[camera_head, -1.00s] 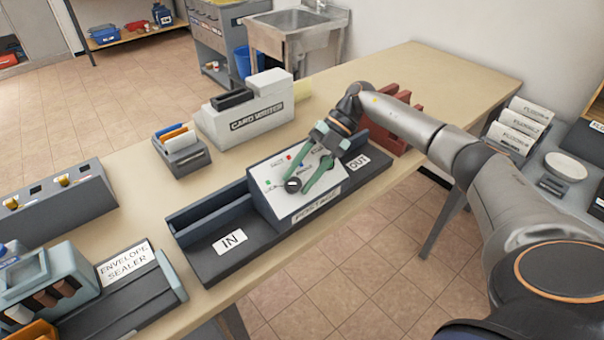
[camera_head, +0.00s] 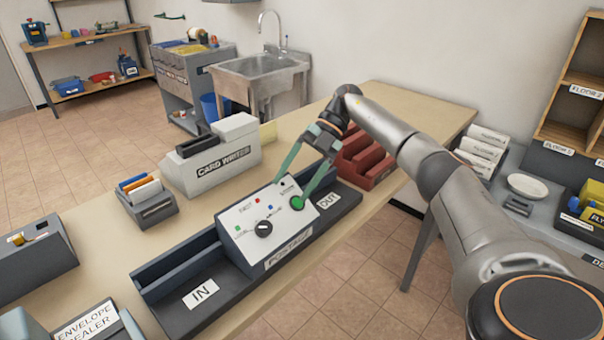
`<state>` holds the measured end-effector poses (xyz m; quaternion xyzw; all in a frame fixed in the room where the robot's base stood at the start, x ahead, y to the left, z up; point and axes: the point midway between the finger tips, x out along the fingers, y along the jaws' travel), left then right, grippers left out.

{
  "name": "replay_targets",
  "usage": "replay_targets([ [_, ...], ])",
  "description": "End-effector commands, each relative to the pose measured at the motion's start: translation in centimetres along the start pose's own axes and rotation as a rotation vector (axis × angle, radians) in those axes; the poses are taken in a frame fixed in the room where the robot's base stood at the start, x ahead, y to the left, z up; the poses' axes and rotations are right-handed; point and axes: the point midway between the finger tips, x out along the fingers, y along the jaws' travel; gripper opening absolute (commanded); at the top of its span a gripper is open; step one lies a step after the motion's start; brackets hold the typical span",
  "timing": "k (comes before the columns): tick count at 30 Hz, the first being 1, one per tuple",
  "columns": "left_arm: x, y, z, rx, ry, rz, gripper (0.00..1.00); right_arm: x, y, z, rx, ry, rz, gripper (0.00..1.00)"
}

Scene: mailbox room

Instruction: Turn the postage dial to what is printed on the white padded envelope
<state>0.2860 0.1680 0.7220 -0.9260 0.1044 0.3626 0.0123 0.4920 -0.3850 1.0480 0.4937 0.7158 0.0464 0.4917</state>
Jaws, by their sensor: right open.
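The postage machine (camera_head: 240,243) has a sloped white panel with a round black dial (camera_head: 263,229) low in its middle. Small coloured dots with labels surround the dial: green at left, red above, blue towards the right. A light mark shows on the dial, but I cannot tell clearly where it points. A round green button (camera_head: 298,203) sits at the panel's right. My right gripper (camera_head: 289,191) is open, its green fingers spread over the panel's upper right, apart from the dial. One fingertip is close to the green button. I see no white padded envelope. My left gripper is not in view.
A card writer (camera_head: 212,165) and a grey holder of cards (camera_head: 149,203) stand behind the postage machine. A dark red rack (camera_head: 362,160) is at its right. The envelope sealer (camera_head: 85,325) is at the front left. Bare table lies between them.

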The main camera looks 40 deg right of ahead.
Motion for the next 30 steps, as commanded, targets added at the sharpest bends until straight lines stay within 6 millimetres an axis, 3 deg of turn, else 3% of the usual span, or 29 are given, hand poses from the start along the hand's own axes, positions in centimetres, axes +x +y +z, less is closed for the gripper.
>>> replay_targets([
  [3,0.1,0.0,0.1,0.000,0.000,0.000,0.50,-1.6,0.1,0.0,-0.001,-0.001,0.001,0.73],
  [9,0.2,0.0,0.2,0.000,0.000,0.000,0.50,-2.8,0.0,0.0,-0.001,0.001,-0.001,0.73],
  [30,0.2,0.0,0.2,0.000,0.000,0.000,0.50,-3.0,0.0,0.0,0.000,0.001,-0.001,0.73],
])
